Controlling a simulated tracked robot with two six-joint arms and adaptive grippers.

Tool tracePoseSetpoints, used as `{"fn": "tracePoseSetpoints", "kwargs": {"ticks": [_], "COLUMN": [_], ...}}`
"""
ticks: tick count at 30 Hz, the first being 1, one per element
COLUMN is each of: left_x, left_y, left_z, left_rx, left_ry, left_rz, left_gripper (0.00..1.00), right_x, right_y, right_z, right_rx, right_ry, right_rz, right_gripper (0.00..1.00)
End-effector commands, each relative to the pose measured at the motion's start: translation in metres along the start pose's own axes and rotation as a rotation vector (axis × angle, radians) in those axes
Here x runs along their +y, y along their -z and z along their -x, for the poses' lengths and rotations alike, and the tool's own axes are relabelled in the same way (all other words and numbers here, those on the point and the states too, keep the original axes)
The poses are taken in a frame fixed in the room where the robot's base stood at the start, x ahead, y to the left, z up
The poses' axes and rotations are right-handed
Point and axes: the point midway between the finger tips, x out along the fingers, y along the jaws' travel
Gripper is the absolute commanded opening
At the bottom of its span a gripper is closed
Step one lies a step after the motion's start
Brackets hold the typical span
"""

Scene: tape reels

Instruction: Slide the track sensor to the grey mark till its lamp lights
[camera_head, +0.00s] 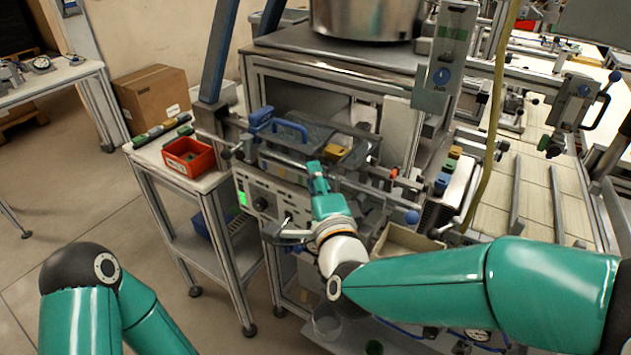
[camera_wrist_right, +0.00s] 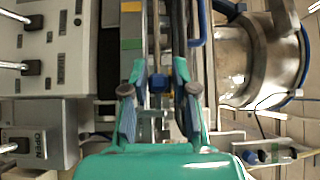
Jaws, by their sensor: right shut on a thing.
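My right gripper (camera_head: 317,178) reaches to the rails on the front of the machine. In the right wrist view its two fingers (camera_wrist_right: 159,72) stand on either side of a small blue block (camera_wrist_right: 158,84) on a rail, and they are shut on it. This block appears to be the track sensor; no lit lamp can be made out on it. Beside the rail, a strip carries an orange patch (camera_wrist_right: 131,6) and a yellow-green patch (camera_wrist_right: 131,44). A greyish stretch (camera_wrist_right: 131,24) lies between them; I cannot tell if it is the grey mark. My left gripper is out of view.
A control panel (camera_head: 268,207) with a green lit display (camera_head: 242,198) is below the rails. A blue handle (camera_head: 290,130) stands behind them. A red bin (camera_head: 187,158) is on the side table at left. A steel pot (camera_head: 366,18) sits on top of the machine.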

Motion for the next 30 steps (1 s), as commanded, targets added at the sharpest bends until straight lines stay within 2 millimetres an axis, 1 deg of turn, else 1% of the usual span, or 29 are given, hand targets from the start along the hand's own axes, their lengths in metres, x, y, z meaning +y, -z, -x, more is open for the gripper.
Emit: {"fn": "tracePoseSetpoints", "kwargs": {"ticks": [1, 2, 3, 6, 16, 20, 23, 30], "left_x": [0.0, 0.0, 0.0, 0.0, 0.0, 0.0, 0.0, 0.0], "left_y": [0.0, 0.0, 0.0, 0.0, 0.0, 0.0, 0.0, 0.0], "left_z": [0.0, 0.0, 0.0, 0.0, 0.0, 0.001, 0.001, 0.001], "left_rx": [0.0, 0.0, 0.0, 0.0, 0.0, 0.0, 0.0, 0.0], "left_ry": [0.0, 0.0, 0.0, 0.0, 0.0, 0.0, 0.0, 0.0], "left_rz": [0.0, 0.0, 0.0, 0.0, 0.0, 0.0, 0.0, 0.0], "left_gripper": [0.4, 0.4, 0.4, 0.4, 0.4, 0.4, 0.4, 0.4], "right_x": [0.009, 0.009, 0.01, 0.01, 0.005, 0.004, 0.004, 0.006], "right_y": [0.001, 0.001, 0.001, 0.001, 0.0, -0.001, -0.001, -0.001], "right_z": [0.002, 0.002, 0.001, 0.001, 0.001, 0.007, 0.018, 0.056], "right_rx": [0.001, 0.001, 0.001, 0.001, -0.001, -0.001, -0.002, -0.003], "right_ry": [-0.024, -0.024, -0.024, -0.024, -0.013, -0.012, -0.013, -0.015], "right_rz": [0.0, 0.0, -0.001, -0.001, -0.001, -0.001, -0.001, 0.0], "right_gripper": [0.0, 0.0, 0.29, 0.44, 0.44, 0.44, 0.44, 0.44]}}
